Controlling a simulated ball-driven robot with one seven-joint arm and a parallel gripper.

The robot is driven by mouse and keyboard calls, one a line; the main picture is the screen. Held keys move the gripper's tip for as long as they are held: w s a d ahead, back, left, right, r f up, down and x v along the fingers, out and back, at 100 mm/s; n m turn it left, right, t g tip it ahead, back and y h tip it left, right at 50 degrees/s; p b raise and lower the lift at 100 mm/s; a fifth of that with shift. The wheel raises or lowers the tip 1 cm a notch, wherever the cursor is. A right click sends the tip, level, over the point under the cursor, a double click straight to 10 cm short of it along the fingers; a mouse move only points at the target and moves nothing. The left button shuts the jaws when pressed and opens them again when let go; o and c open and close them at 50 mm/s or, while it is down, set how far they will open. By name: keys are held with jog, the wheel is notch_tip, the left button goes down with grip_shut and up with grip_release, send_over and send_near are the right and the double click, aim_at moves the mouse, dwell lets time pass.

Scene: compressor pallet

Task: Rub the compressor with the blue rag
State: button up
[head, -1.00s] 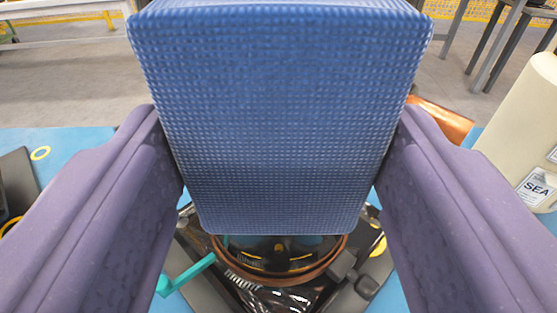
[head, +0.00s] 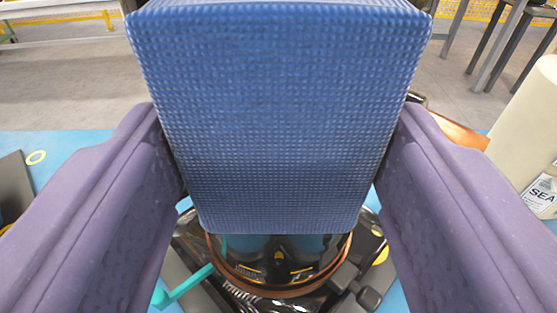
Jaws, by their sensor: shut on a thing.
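The blue rag (head: 280,120) is a thick, textured block that fills the middle of the head view. My gripper (head: 280,150) has a purple finger on each side of it and is shut on it. Below the rag's lower edge shows a dark, glossy machine with a copper-coloured ring, which looks like the compressor (head: 278,290). The rag hides much of it, and I cannot tell whether the rag touches it.
A teal handle (head: 190,285) sticks out at lower left. A cream cylinder (head: 530,130) with a label stands at right, near a copper-coloured piece (head: 460,133). A dark flat object (head: 14,185) lies at left on the blue surface (head: 70,150).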

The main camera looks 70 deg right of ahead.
aim_at(283, 4)
jog(key=shift+w+d, duration=0.15)
jog(key=shift+d, duration=0.1)
notch_tip(283, 4, up, 4)
jog(key=p, duration=0.3)
jog(key=shift+a+r, duration=0.1)
jog(key=shift+f+b, duration=1.65)
jog(key=shift+f, duration=0.45)
jog(key=shift+d, duration=0.2)
jog(key=shift+r, duration=0.1)
jog(key=shift+a, duration=0.15)
jog(key=shift+f+p+v, duration=0.15)
jog(key=shift+p+v, duration=0.2)
jog(key=shift+v, duration=1.05)
jog(key=shift+f+p+v, duration=0.2)
jog(key=shift+p+v, duration=0.1)
jog(key=shift+v, duration=1.05)
jog(key=shift+a, duration=0.1)
